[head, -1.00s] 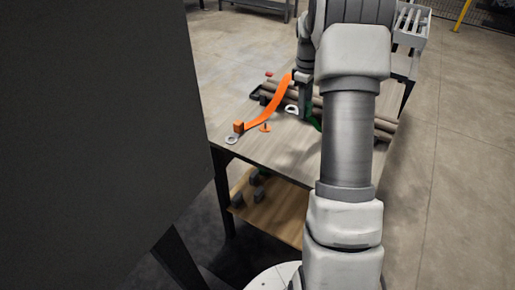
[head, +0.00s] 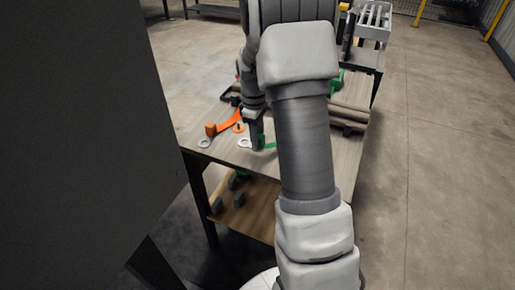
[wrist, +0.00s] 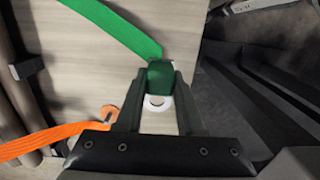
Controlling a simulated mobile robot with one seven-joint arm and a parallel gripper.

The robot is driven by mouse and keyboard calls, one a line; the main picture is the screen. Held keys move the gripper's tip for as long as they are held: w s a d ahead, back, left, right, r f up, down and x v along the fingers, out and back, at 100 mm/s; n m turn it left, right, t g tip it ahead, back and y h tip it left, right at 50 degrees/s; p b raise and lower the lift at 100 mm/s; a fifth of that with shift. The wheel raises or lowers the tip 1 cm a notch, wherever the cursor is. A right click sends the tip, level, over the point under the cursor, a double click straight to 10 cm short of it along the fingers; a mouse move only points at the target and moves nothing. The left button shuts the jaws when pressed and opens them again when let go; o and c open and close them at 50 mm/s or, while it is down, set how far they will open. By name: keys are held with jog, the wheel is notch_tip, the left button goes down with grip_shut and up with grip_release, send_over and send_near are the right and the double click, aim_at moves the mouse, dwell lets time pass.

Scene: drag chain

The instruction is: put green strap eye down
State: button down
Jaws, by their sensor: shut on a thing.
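My gripper (wrist: 160,88) is shut on the green end block of the green strap eye (wrist: 161,74). A white ring (wrist: 158,102) shows between the fingers beside the block; it also shows left of my gripper in the head view (head: 244,143). The green strap (wrist: 117,28) runs from the block to the upper left in the wrist view. In the head view my gripper (head: 257,146) is low over the table's near part, with some green (head: 268,146) beside it. Whether the eye touches the table, I cannot tell. My arm hides much of the strap.
An orange strap (wrist: 50,140) ends in an orange ring (wrist: 108,112), left of my gripper. An orange block (head: 210,129) and a grey ring (head: 205,143) lie near the left table edge. Brown rolls (head: 348,115) lie at the back right. The near tabletop (head: 228,155) is bare.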

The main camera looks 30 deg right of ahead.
jog(key=shift+f+b, duration=0.4)
jog(key=shift+f, duration=1.4)
jog(key=shift+f, duration=0.2)
jog(key=c, duration=0.5)
grip_release()
jog(key=shift+r, duration=0.1)
